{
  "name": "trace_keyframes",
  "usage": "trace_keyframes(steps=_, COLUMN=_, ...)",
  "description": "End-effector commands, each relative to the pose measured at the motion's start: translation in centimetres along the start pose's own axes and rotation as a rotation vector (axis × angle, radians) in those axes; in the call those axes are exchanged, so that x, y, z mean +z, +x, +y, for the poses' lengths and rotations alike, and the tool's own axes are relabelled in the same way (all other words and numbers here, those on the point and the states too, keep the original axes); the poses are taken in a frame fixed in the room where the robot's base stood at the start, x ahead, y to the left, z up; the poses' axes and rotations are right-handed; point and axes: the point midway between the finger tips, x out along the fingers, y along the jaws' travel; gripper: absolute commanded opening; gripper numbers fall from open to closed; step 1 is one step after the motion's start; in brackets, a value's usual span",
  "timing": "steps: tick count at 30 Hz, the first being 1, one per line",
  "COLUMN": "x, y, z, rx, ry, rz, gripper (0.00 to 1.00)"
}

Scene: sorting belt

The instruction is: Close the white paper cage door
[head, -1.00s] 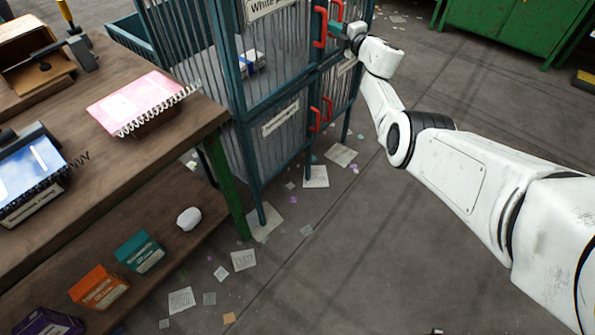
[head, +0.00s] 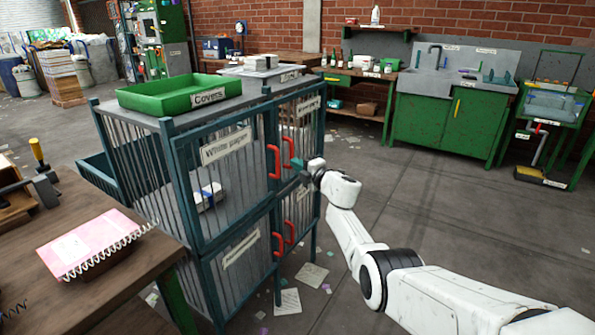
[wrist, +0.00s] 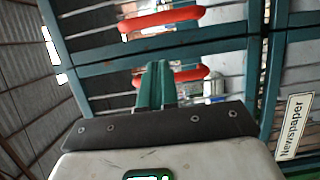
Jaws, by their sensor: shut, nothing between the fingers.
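The white paper cage door (head: 212,180) is the upper left barred door of the teal cage, with a "White paper" label. It looks about level with the cage front; I cannot tell whether a narrow gap remains. Its red handle (head: 273,162) stands beside the neighbouring door's red handle (head: 288,152). My gripper (head: 302,168) is shut and empty, in front of the cage near these handles. In the wrist view its green fingers (wrist: 155,85) overlap the lower red handle (wrist: 190,76); contact is unclear. The other red handle (wrist: 160,20) is above them.
A green tray (head: 150,99) labelled "Covers" sits on the cage top. A wooden workbench (head: 150,262) with a pink notebook (head: 95,240) stands at left. Paper scraps (head: 312,274) lie on the floor. Open floor lies to the right, before a green sink cabinet (head: 440,122).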

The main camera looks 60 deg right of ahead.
Motion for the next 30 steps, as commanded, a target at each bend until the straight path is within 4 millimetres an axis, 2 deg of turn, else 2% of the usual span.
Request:
trace_keyframes(steps=16, x=4.5, y=-7.4, z=0.1, rx=0.0, ry=0.001, rz=-0.009, gripper=0.0)
trace_keyframes(steps=21, x=5.2, y=-8.5, z=0.1, rx=0.0, ry=0.0, rz=-0.007, gripper=0.0)
trace_keyframes(steps=30, x=5.2, y=-8.7, z=0.0, rx=0.0, ry=0.001, rz=-0.006, gripper=0.0)
